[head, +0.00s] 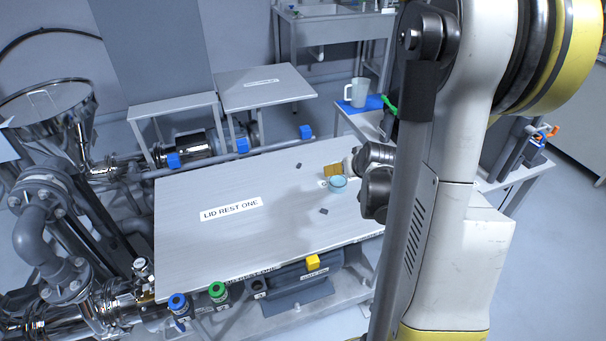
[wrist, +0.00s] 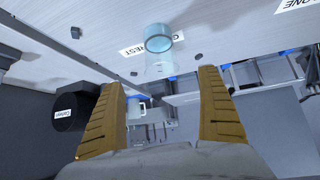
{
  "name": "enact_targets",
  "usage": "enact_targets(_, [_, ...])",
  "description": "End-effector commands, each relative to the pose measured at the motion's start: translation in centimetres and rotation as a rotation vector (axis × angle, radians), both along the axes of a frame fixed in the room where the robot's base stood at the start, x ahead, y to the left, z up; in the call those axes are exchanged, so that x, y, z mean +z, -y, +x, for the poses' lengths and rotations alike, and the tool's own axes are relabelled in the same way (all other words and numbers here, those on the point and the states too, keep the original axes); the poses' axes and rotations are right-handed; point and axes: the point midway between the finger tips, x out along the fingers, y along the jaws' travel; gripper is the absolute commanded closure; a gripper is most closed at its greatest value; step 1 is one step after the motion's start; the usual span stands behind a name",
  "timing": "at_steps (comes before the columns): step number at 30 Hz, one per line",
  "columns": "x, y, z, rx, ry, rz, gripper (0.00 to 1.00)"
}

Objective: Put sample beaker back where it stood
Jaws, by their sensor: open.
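The sample beaker, a small clear light-blue cup (head: 338,185), stands on the large grey table near its right side. In the wrist view, which is upside down, the beaker (wrist: 158,50) stands at a white label partly hidden by it. My gripper (head: 334,169) is beside the beaker in the head view, largely hidden by my arm. In the wrist view my gripper (wrist: 162,80) is open, with its two tan fingers wide apart and nothing held. The beaker is centred just beyond the fingertips, apart from both fingers.
The grey table (head: 185,240) carries a "LID REST ONE" label (head: 231,209) and small dark squares. A pale jug (head: 357,92) stands on a blue mat on a side table behind. Pipes and a steel hopper (head: 48,105) are at left. The table's middle is clear.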

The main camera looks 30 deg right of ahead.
Motion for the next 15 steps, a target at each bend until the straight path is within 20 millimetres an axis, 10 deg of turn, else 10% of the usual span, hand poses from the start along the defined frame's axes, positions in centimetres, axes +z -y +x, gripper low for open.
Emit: enact_targets(15, [-4.6, 2.0, 3.8, -0.002, 0.001, -0.001, 0.12])
